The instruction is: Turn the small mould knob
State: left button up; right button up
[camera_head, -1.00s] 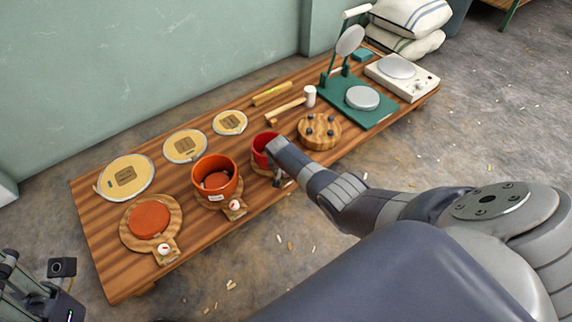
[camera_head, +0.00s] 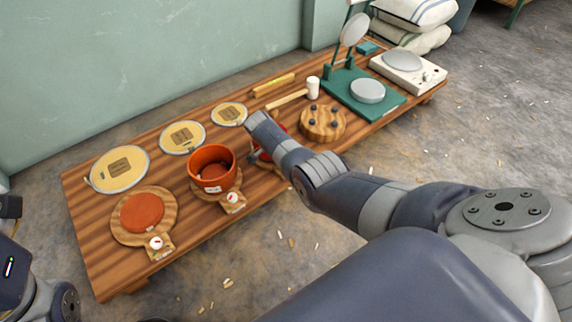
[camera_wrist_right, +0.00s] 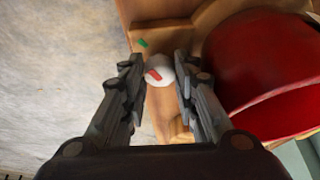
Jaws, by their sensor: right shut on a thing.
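The small mould knob (camera_wrist_right: 160,72) is a white round dial with a red pointer mark, on a wooden tab beside the small red pot (camera_wrist_right: 262,70). In the right wrist view my right gripper (camera_wrist_right: 157,80) has its two fingers on either side of the knob, shut on it. A small green mark (camera_wrist_right: 142,44) lies on the wood just beyond the knob. In the head view my right wrist covers most of the small red pot (camera_head: 265,155) and hides the knob and fingers. Only dark parts of my left arm show at the lower left; its fingers are out of frame.
On the low wooden table (camera_head: 95,245) stand an orange pot (camera_head: 212,168) with a white knob (camera_head: 232,198) and a flat orange disc (camera_head: 142,212) with another knob (camera_head: 155,243). A round wooden block (camera_head: 322,122) is right of my wrist.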

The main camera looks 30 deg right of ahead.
dwell(0.6)
jog(key=o, duration=1)
